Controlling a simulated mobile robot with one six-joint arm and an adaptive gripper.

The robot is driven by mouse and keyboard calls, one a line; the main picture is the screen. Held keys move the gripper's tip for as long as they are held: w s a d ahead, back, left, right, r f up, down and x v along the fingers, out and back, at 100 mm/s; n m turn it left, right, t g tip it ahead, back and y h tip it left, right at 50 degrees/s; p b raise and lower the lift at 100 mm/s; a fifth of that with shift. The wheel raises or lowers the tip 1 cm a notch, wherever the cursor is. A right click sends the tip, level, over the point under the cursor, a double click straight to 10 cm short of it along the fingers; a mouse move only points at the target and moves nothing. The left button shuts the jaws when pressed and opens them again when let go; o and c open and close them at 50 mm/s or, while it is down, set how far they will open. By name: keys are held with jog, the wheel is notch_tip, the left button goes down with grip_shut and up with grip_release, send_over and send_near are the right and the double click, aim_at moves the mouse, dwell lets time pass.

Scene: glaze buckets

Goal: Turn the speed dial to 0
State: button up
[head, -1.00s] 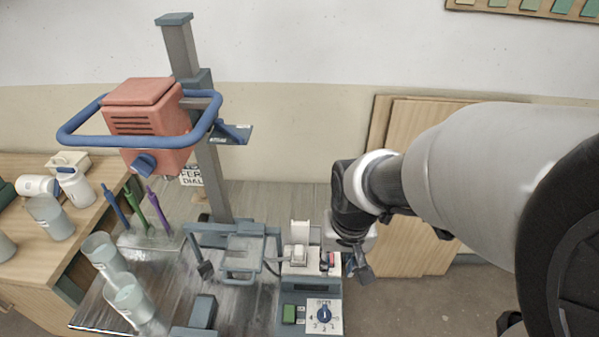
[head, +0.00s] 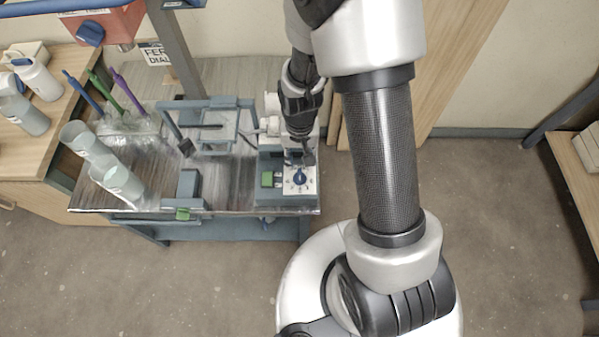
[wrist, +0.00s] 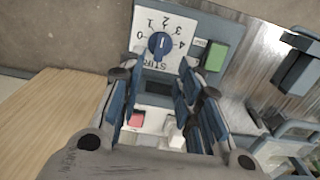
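The speed dial is a round blue knob (head: 299,178) on a white plate at the front of the grey control box. In the wrist view the dial (wrist: 158,43) lies beyond the fingertips, with the numbers 0 to 4 around it. Its pale mark seems to lean towards 2, but it is too small to be sure. My gripper (head: 301,157) hangs just behind the dial in the head view. In the wrist view my gripper (wrist: 155,82) is open, with a clear gap between its fingers and nothing held. I see no contact with the knob.
A green button (wrist: 216,56) sits beside the dial, and a red button (wrist: 137,117) lies lower between the fingers. Open floor (head: 210,285) lies in front.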

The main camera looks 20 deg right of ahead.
aim_at(300, 174)
notch_tip(300, 174, down, 8)
jog(key=shift+f+b, duration=0.25)
jog(key=shift+b, duration=1)
jog(key=shift+c, duration=0.6)
grip_shut()
